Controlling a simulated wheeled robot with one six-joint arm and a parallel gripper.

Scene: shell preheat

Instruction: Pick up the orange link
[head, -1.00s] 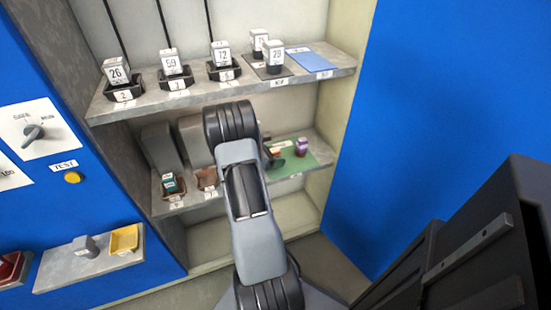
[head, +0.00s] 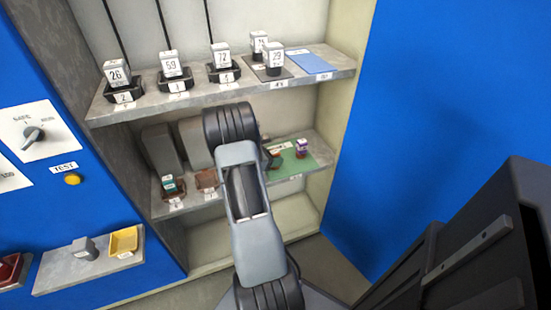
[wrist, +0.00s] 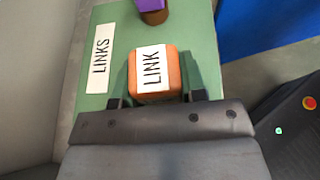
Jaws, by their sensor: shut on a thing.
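The orange link (wrist: 173,87) shows in the wrist view with a white label reading LINK on top. It is between the two fingers of my gripper (wrist: 157,98), which is shut on it. It appears over the green mat (wrist: 206,52); whether it touches the mat I cannot tell. In the head view my arm hides most of the link, and my gripper (head: 271,158) shows only in part at the mat's left edge.
A purple link (head: 302,148) stands on the green mat behind the orange one; its brown base shows in the wrist view. A LINKS label (wrist: 100,58) lies at the left. The upper shelf (head: 190,96) with several numbered blocks is above. A blue wall (head: 420,90) is at the right.

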